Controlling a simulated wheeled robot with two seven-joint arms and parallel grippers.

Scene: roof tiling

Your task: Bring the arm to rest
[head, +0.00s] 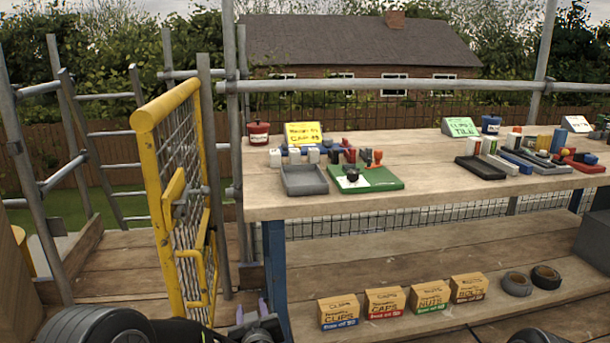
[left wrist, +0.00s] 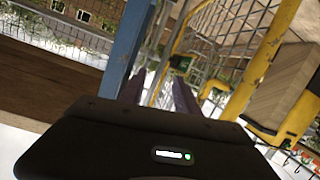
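My left gripper (head: 251,306) is low in the head view, in front of the workbench's blue leg and to the right of the yellow gate (head: 178,190). Its two purple-grey fingers stand apart with nothing visible between them. In the left wrist view the fingers (left wrist: 158,92) are also apart, with mesh and a bright background showing between them. My right gripper does not show in either view.
The wooden workbench (head: 290,207) holds a grey tray (head: 304,180), a green tray (head: 385,183) and other trays. Cardboard boxes (head: 384,302) and two dark rolls (head: 517,284) sit on the lower shelf. Scaffold poles (head: 207,120) stand beside the gate.

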